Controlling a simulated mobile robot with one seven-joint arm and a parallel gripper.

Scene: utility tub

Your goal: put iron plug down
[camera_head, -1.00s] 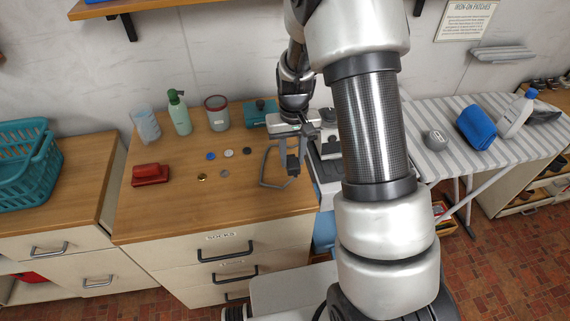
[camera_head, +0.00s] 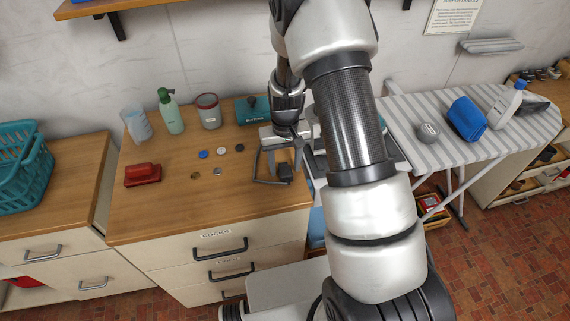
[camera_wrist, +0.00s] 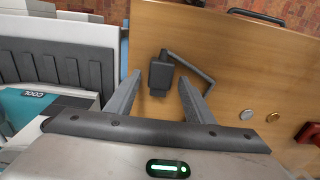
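The iron plug (camera_head: 285,174) is a dark grey block with a bent grey cord (camera_head: 257,170). It appears to lie on the wooden counter top (camera_head: 230,195) near its right edge. In the wrist view the plug (camera_wrist: 160,76) sits between and just beyond my fingertips, with a gap on both sides. The cord (camera_wrist: 200,68) bends off to the right there. My gripper (camera_head: 284,162) points down over the plug, fingers apart; the wrist view also shows the open gripper (camera_wrist: 160,88). The plug's contact with the counter is not clearly visible.
The striped ironing board (camera_head: 450,150) is right of my arm. The counter's front is clear.

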